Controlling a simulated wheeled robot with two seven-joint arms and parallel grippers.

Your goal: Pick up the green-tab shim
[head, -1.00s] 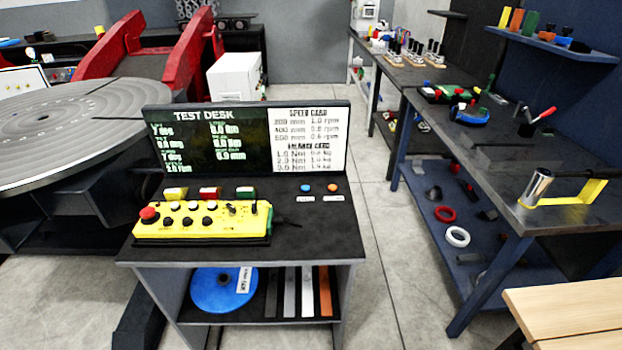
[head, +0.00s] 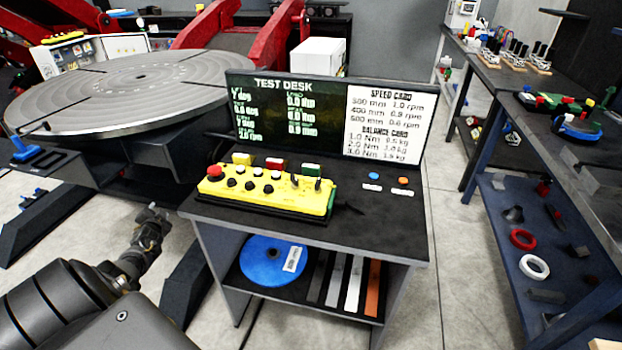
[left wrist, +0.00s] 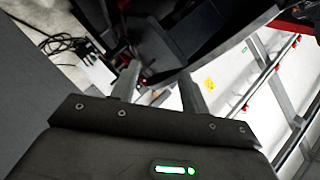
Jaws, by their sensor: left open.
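In the head view a small green-topped piece (head: 311,170) stands on the desk behind the yellow control box, at the right end of a row with a yellow and a red piece. It looks like the green-tab shim; its lower part is hidden. My left gripper (head: 153,213) is at the lower left, in front of and left of the desk, well apart from the piece. In the left wrist view the fingers of my left gripper (left wrist: 160,84) are spread with nothing between them. My right gripper is in neither view.
The yellow control box (head: 268,193) with a red button sits on the test desk (head: 375,235), below an upright display board (head: 340,117). A blue disc (head: 272,260) and several flat bars lie on its lower shelf. A round turntable (head: 110,92) is at left, a blue-legged bench (head: 480,210) at right.

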